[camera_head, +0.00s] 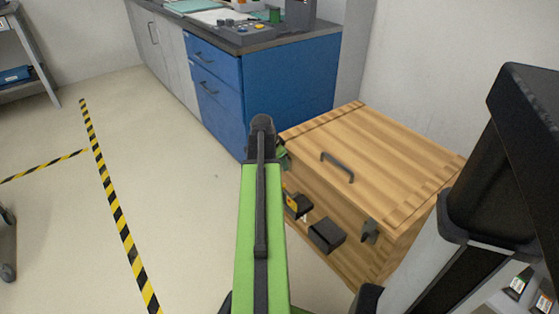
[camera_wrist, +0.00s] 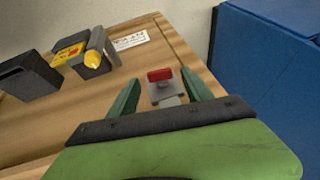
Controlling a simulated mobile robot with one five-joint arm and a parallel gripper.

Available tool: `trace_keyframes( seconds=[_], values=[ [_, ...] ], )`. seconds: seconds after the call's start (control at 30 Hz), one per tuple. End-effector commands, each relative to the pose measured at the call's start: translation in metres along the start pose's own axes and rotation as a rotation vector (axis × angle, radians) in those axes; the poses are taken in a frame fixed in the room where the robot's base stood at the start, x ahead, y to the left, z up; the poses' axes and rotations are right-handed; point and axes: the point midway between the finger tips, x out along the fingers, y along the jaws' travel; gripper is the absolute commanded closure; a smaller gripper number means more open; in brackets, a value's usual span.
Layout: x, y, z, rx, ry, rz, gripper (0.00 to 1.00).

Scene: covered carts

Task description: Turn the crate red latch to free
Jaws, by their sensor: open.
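The wooden crate (camera_head: 385,135) stands against the wall at the right in the head view, its lid shut. In the wrist view its wooden front (camera_wrist: 195,55) fills the middle. The red latch (camera_wrist: 160,75) is a small red piece on a grey metal plate, between the fingers of my gripper (camera_wrist: 160,86). The fingers are open on either side of it, with a gap; whether either touches is unclear. In the head view my gripper (camera_head: 282,156) is at the crate's left front edge, mostly hidden by my green arm, and the red latch is hidden.
On the crate front are a dark box (camera_head: 327,234), a yellow-and-black fitting (camera_wrist: 85,52), a white label (camera_wrist: 130,40) and a grey catch (camera_head: 370,231). A dark handle (camera_head: 337,166) is on the lid. A blue cabinet (camera_head: 290,90) stands close behind.

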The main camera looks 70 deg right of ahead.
Motion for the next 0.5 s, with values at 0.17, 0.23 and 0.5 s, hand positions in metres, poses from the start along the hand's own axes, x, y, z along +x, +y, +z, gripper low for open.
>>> trace_keyframes(
  seconds=[0.17,0.23,0.5],
  values=[
    [-0.038,-0.001,-0.003,-0.001,0.0,0.0,0.42],
    [-0.056,0.0,-0.004,-0.001,0.0,0.0,0.42],
    [-0.123,-0.001,-0.004,-0.001,-0.001,0.0,0.42]
  ],
)
